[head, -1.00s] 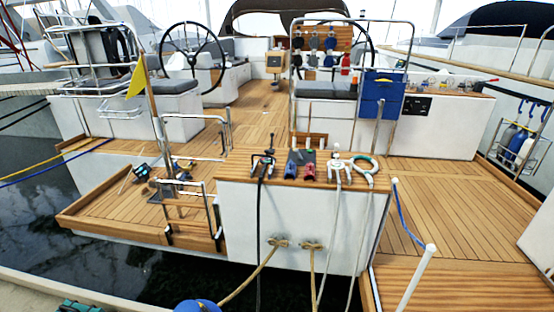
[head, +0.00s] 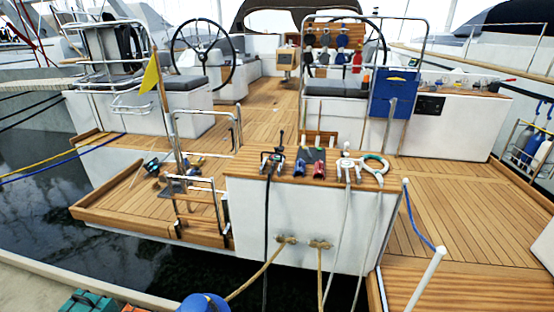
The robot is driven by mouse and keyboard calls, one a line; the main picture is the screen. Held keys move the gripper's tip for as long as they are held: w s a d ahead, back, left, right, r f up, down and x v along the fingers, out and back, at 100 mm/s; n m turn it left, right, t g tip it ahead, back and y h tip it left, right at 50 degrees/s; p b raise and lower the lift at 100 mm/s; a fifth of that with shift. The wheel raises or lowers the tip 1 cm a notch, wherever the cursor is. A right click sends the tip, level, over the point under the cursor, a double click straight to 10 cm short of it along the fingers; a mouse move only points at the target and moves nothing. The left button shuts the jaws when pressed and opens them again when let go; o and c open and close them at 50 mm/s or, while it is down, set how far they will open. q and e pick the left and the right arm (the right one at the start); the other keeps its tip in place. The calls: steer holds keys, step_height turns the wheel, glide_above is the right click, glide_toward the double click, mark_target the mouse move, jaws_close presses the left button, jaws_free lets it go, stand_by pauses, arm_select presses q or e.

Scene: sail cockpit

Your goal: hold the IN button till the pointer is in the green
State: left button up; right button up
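Neither of my grippers is in the head view. I cannot make out a button marked IN, a pointer or a green zone at this distance. A small black panel (head: 430,105) is set in the white locker side at the right, its markings too small to read. On the wooden top of the stern block stand a black fitting (head: 272,161), a blue item (head: 301,169) and a red item (head: 319,170) side by side, and a white fitting (head: 347,167) with a line hanging from it.
Dark water lies left of the boat, with a pale dock edge in front. A blue ball (head: 204,303) is at the bottom edge. A yellow flag (head: 150,75), steel rails and a blue box (head: 394,94) stand around the deck. The teak deck (head: 455,200) at right is mostly clear.

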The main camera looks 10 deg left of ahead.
jaws_close()
arm_select(q)
steer(key=shift+d, duration=0.1)
steer(key=shift+d, duration=0.2)
steer(key=shift+a, duration=0.3)
stand_by(0.7)
steer(key=s+r+p, duration=0.3)
steer(key=r+p, duration=0.4)
steer(key=p, duration=0.2)
steer(key=s+a+r+p, duration=0.1)
steer(key=s+r+p, duration=0.3)
steer(key=r+p, duration=0.3)
steer(key=shift+p, duration=1)
arm_select(e)
steer(key=s+r, duration=0.3)
steer(key=r, duration=0.4)
steer(key=s+d+r, duration=0.1)
steer(key=s+r, duration=0.3)
steer(key=r, duration=0.3)
steer(key=shift+d, duration=0.2)
